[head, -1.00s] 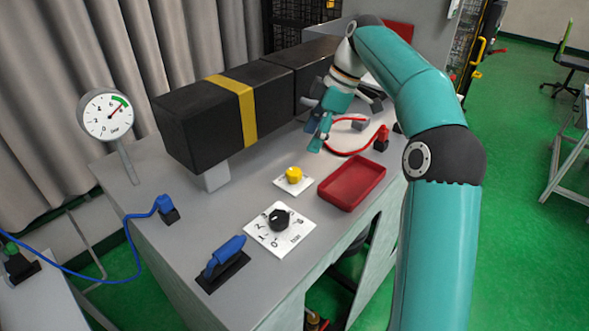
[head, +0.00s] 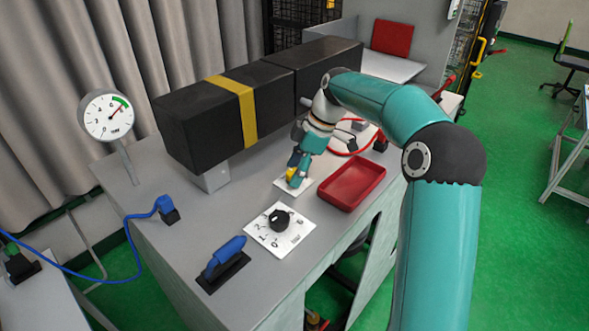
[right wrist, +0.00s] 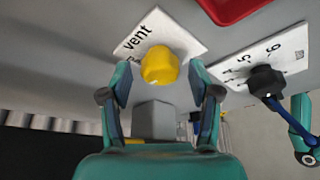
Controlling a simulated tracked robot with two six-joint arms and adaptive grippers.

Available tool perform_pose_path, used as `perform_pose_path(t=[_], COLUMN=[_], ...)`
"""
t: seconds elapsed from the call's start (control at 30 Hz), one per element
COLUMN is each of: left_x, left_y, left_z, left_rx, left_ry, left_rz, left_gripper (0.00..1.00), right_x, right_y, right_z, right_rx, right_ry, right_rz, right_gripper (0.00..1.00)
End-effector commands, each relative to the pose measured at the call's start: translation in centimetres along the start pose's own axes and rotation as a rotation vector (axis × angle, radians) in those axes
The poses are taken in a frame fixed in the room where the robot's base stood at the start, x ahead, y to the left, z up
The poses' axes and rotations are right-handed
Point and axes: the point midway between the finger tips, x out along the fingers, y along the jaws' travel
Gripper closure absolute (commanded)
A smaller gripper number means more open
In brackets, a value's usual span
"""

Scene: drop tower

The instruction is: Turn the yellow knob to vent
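The yellow knob (right wrist: 160,66) sits on a white plate marked "vent" (right wrist: 138,38). In the head view the knob is mostly hidden by my right gripper (head: 297,176), which reaches down onto it. In the right wrist view the two fingertips of my right gripper (right wrist: 160,84) are apart, one on each side of the knob's near edge. A teal and black part at the right edge of the right wrist view looks like part of my left arm; my left gripper is not in the head view.
A black dial (head: 281,219) on a numbered white plate and a blue handle (head: 226,252) lie nearer the front left. A red tray (head: 353,203) is to the right of the knob. A black block (head: 200,125) with a yellow band stands behind. A gauge (head: 107,117) points into green.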

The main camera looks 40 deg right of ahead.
Motion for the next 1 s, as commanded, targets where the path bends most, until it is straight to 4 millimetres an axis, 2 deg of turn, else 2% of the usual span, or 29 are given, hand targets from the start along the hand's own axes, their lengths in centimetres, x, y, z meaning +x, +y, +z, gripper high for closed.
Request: perform_pose_path(t=[0.03,0.3,0.33,0.67,1.0], left_x=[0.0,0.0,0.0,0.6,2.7], left_y=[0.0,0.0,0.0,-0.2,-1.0], left_z=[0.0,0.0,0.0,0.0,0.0], left_rx=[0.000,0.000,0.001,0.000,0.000], left_ry=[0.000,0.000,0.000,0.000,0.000], left_rz=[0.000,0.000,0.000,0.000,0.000], left_gripper=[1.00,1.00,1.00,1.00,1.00], right_x=[0.0,0.0,0.2,0.2,0.3], right_y=[0.0,0.0,-0.3,-0.1,-0.2], right_z=[0.0,0.0,-0.4,0.0,0.0], right_rx=[0.000,0.000,-0.004,0.044,0.243], right_ry=[0.000,0.000,0.000,0.001,0.000], right_rz=[0.000,0.000,-0.002,0.017,0.103], right_gripper=[0.51,0.94,0.94,0.94,0.94])
